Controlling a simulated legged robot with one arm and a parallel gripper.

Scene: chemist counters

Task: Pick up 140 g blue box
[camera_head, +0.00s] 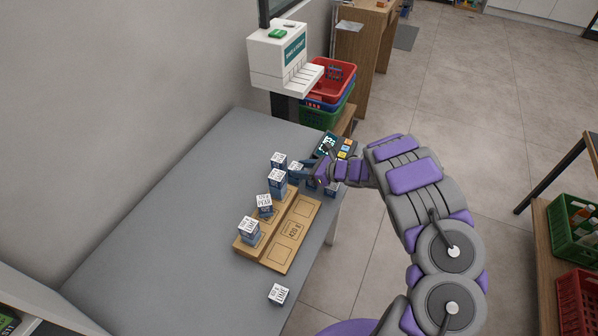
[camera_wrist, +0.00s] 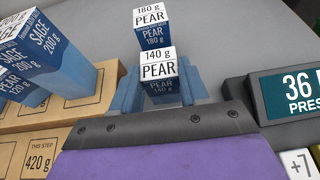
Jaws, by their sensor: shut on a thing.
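The 140 g blue box (camera_wrist: 158,71), with a white top marked PEAR, is between the two fingers of my gripper (camera_wrist: 158,88) in the wrist view. The fingers are shut on its sides. In the head view the box (camera_head: 295,168) is partly hidden by my gripper (camera_head: 307,173), at the far end of the grey counter. I cannot tell whether the box is clear of the counter. A 180 g PEAR box (camera_wrist: 151,22) stands just behind it; this box also shows in the head view (camera_head: 278,161).
A wooden tray (camera_head: 284,250) marked 420 g holds several blue boxes, including a SAGE 200 g box (camera_wrist: 50,50). A keypad with a display (camera_wrist: 294,94) stands close on the right. A lone box (camera_head: 278,294) is near the front. A white dispenser (camera_head: 280,60) stands beyond.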

